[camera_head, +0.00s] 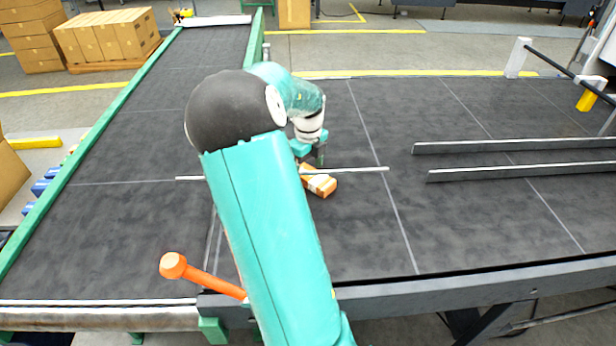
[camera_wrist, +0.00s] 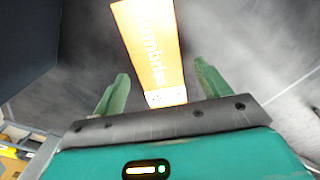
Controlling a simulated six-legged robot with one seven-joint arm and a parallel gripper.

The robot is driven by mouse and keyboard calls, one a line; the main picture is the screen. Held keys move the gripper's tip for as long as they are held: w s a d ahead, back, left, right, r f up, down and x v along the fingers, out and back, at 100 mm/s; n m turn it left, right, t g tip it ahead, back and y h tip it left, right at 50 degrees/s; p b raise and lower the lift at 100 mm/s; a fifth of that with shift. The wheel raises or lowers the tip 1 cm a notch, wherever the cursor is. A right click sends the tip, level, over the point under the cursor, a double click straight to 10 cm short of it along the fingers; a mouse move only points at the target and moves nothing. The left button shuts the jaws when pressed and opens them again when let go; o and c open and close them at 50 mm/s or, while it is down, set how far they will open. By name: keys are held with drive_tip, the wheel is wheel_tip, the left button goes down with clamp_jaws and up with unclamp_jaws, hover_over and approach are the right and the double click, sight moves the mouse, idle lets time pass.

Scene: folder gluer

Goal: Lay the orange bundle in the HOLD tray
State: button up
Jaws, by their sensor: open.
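The orange bundle (camera_head: 320,184) lies on the dark conveyor belt, just beyond my arm's forearm in the head view. In the wrist view the orange bundle (camera_wrist: 152,45) is a long orange block with pale lettering and a white end. My gripper (camera_wrist: 158,85) is open, with one green finger on each side of the bundle's near end. In the head view my gripper (camera_head: 310,160) is right at the bundle, partly hidden by my arm. I cannot tell whether the fingers touch it. I cannot make out the HOLD tray in either view.
Two long metal rails (camera_head: 520,172) lie across the belt at the right. An orange-knobbed handle (camera_head: 174,265) stands at the near edge. Stacked cartons (camera_head: 108,38) stand at the back left. The belt at the left (camera_head: 120,220) is clear.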

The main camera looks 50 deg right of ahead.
drive_tip(key=shift+f, duration=0.55)
drive_tip(key=shift+c, duration=0.2)
drive_tip(key=c, duration=1.2)
drive_tip(key=shift+o, duration=0.2)
drive_tip(key=shift+r, duration=0.15)
